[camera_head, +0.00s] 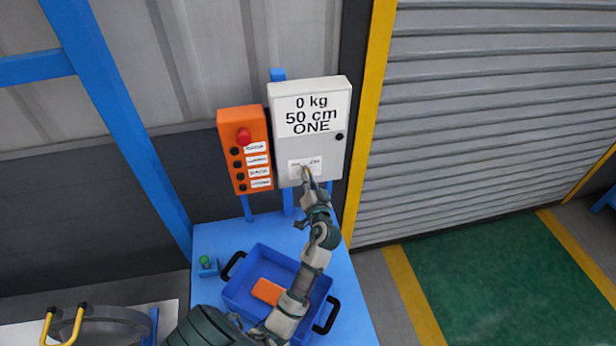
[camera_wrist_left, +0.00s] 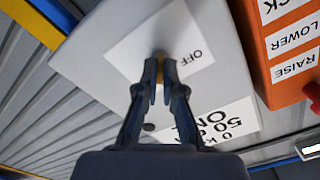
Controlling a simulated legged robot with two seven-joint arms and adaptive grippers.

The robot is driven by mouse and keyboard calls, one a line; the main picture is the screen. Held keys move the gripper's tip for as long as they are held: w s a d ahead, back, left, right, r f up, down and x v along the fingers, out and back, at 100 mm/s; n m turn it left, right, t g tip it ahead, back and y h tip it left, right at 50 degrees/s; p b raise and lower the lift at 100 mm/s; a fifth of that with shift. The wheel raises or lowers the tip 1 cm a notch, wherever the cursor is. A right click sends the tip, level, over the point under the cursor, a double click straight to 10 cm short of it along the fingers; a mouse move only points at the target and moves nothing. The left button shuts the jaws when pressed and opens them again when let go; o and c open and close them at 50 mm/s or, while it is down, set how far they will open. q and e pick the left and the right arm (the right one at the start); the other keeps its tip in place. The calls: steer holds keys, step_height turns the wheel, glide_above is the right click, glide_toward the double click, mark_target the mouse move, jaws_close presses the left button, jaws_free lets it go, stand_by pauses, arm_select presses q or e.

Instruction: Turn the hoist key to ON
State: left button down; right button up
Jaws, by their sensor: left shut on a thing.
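The hoist key (camera_wrist_left: 160,68) is a small brass-coloured piece on the front of the grey control box (camera_head: 335,165). It sits on a white label, with the word OFF (camera_wrist_left: 196,54) readable beside it in the left wrist view. My left gripper (camera_wrist_left: 161,75) is shut on the key, its two fingertips on either side of it. In the head view my left gripper (camera_head: 306,174) reaches up to the lower part of the box and covers the key. The key's exact angle is hard to tell. My right gripper is not in view.
An orange button box (camera_head: 255,122) with a red knob stands just left of the control box. The box display (camera_head: 312,114) reads 0 kg, 50 cm, ONE. Below, a blue tray (camera_head: 245,300) with an orange piece (camera_head: 268,291) rests on a blue table (camera_head: 214,238).

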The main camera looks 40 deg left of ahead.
arm_select(q)
steer(key=shift+r+m+p, duration=0.3)
steer(key=shift+m, duration=0.3)
steer(key=c, duration=1.4)
jaws_free()
steer(key=shift+w+f, duration=0.1)
steer(key=shift+o, duration=0.4)
steer(key=shift+w+f, duration=0.1)
steer(key=shift+f, duration=0.05)
steer(key=v, duration=1.2)
steer(key=shift+d, duration=0.2)
steer(key=shift+w+a, duration=0.1)
steer(key=shift+a, duration=0.05)
